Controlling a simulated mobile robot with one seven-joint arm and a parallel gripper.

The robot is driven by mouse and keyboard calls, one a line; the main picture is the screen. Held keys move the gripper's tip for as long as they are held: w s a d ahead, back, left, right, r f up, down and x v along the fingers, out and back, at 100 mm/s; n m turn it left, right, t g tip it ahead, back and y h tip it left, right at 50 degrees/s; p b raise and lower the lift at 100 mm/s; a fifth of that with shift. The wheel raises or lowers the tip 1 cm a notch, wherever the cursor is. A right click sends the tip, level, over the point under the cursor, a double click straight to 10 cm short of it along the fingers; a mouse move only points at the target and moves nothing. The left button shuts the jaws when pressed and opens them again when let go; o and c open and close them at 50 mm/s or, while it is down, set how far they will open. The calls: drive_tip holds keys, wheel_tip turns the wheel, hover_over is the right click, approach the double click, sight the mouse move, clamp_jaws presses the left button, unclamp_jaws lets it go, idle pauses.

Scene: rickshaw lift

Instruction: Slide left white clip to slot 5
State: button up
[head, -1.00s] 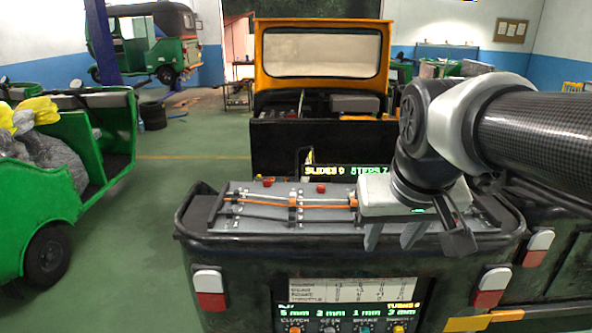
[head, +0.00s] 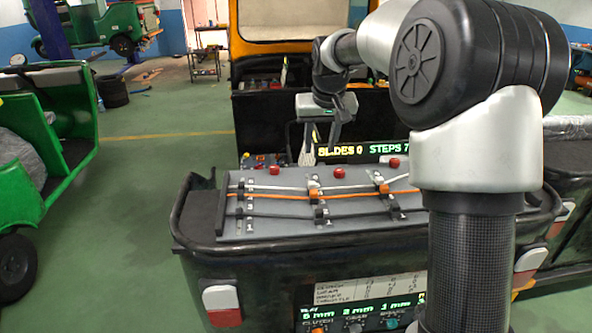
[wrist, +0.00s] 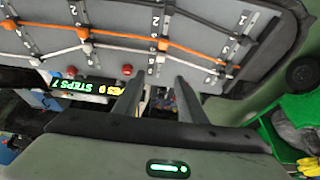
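The left white clip (head: 312,182) sits on the white cable at the middle visible rail of the grey panel (head: 275,226). It also shows in the wrist view (wrist: 161,59), just beyond my fingertips. Orange and black clips share its rail. The right white clip (head: 380,178) sits on the rail to the right. My gripper (head: 308,158) points down behind the panel's far edge. In the wrist view its fingers (wrist: 158,77) are apart with nothing between them. Slot numbers are printed along the rails; which number the left white clip sits at is too small to tell.
Red buttons (head: 338,171) stand along the panel's far edge. Behind them a display (head: 362,150) reads SLIDES 0, STEPS 7. My arm hides the panel's right end. A green rickshaw (head: 52,150) stands at left, with clear floor between.

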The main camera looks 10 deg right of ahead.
sight(312, 182)
drive_tip(key=x, duration=1.2)
drive_tip(key=w+x, duration=0.1)
drive_tip(key=x, duration=0.5)
drive_tip(key=shift+w+a+p, duration=0.1)
drive_tip(key=shift+a+p, duration=0.05)
drive_tip(key=shift+p, duration=0.25)
clamp_jaws()
